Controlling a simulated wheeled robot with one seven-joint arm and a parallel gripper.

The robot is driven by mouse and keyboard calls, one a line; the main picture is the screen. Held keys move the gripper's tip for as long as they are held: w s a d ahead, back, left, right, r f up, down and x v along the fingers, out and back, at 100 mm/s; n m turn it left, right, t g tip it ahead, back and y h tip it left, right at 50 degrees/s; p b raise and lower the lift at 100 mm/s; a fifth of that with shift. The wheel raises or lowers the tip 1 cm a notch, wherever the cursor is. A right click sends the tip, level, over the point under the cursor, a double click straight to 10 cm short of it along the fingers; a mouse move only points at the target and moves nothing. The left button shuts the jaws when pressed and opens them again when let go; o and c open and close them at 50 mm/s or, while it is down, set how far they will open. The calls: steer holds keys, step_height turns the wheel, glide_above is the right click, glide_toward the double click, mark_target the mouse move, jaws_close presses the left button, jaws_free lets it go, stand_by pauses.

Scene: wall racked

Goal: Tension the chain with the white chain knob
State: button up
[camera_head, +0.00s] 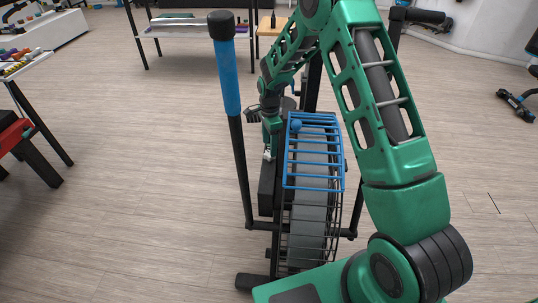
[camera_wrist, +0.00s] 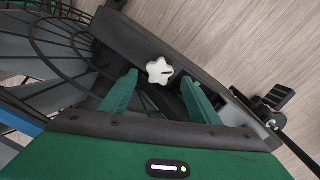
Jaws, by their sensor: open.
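The white chain knob (camera_wrist: 159,71) is star-shaped with a dark slot mark on its face. In the wrist view it sits on the dark grey chain cover (camera_wrist: 130,38), just beyond and between my two green fingers. My gripper (camera_wrist: 160,88) is open, with a finger on each side of the knob's line and nothing held. In the head view my gripper (camera_head: 268,155) is beside the left side of the wheel-like machine (camera_head: 308,215), close to the dark cover.
A blue-topped upright post (camera_head: 229,90) stands left of the machine. Blue rails (camera_head: 315,150) curve over the wheel. A black pedal (camera_wrist: 279,97) on a crank is right of my gripper. Tables stand at the back and left. Floor around the machine is largely clear.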

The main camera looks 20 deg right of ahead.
step_height(320, 180, down, 6)
steer(key=shift+r, duration=0.1)
stand_by(0.4)
steer(key=c, duration=1.1)
